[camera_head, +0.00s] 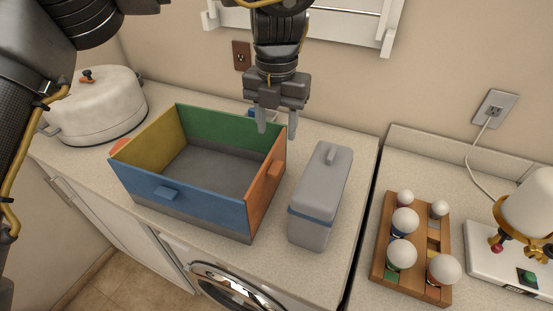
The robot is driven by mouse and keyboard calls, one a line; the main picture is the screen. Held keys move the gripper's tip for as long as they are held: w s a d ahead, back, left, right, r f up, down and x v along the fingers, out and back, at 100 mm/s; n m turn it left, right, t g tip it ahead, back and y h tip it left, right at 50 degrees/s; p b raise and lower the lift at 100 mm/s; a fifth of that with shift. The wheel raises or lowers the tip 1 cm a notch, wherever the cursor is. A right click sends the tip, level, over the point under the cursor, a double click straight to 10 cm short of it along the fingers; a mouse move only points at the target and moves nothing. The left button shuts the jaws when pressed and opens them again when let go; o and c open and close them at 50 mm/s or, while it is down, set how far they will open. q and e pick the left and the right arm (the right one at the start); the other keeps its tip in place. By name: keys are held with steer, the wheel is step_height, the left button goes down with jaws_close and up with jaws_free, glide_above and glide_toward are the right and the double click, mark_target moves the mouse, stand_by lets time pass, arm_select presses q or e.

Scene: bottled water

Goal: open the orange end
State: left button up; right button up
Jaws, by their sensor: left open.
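An open box with coloured walls stands on the counter. Its orange end (265,192) is the right wall, upright, with a small orange handle (273,169) on it. The blue wall (185,199) faces front with a blue handle, the yellow wall (152,141) is at left and the green wall (220,131) at the back. The grey inside looks empty. My left gripper (277,127) points down with its fingers apart and empty, in line with the box's back right corner. I cannot tell whether it touches the box. My right gripper is not in view.
A grey lidded container (318,190) with a blue band stands just right of the orange end, leaving a narrow gap. A white pot (97,108) stands at the left. A wooden tray (411,284) with several white balls and a white device (500,265) lie at the right.

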mark_target(274, 168)
arm_select(q)
steer(key=f, duration=0.2)
steer(key=s+f, duration=0.1)
steer(key=f, duration=0.1)
steer(key=shift+a, duration=0.35)
steer(key=f, duration=0.2)
steer(key=w+f+p, duration=0.1)
steer(key=f, duration=0.1)
steer(key=shift+w+f, duration=0.1)
steer(key=shift+f, duration=0.2)
steer(key=shift+s+d+f, duration=0.1)
steer(key=shift+s+f, duration=0.1)
steer(key=shift+f, duration=0.15)
steer(key=shift+s+f, duration=0.1)
steer(key=shift+f, duration=0.55)
jaws_close()
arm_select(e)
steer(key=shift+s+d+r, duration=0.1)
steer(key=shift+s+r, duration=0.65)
